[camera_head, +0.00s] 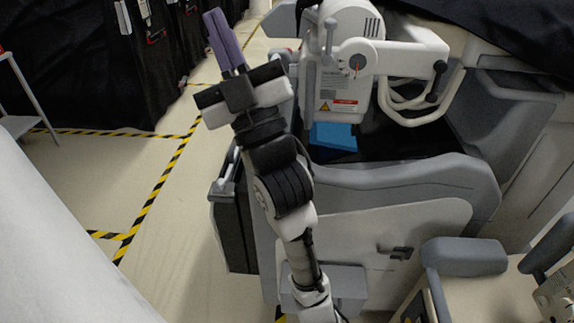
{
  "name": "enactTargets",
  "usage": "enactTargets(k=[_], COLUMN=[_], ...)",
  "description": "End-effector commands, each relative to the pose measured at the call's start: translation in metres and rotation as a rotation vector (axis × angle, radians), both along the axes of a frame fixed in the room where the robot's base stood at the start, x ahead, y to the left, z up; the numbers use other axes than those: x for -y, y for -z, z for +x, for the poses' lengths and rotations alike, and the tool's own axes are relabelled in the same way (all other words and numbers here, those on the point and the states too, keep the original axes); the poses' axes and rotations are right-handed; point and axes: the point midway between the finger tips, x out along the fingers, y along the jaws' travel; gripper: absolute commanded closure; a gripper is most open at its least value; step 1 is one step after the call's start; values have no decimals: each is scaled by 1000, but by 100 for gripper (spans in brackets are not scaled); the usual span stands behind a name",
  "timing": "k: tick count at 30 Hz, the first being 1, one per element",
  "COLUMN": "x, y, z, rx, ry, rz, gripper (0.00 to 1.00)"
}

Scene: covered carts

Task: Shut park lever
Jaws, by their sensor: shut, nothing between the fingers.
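My gripper (217,20) is at the upper left with its two purple fingers together and nothing between them. It points up and away, left of a white and grey machine head (343,60) and apart from it. I cannot tell which of these is the park lever. No label naming it can be read.
A grey cart body (400,185) stands below the machine head, with a blue block (333,136) in its recess. Black covered carts (85,65) stand at the back left. The floor with yellow-black tape (160,180) is clear at left. A grey-padded chair (465,256) is at lower right.

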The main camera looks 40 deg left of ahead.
Motion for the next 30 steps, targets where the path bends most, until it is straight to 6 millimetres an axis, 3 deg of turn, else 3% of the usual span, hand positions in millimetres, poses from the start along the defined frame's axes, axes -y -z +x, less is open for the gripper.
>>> enactTargets(k=[1,6,12,18,21,25,30], x=[-1,-1,24,68,88,106,115], y=[24,80,149,207,227,242,248], z=[25,85,123,128,124,119,116], rx=[-10,21,183,450,577,694,751], ry=[59,188,244,227,209,193,186], rz=[-77,-362,-666,-865,-913,-942,-951], gripper=[100,100,100,100,100,100,100])
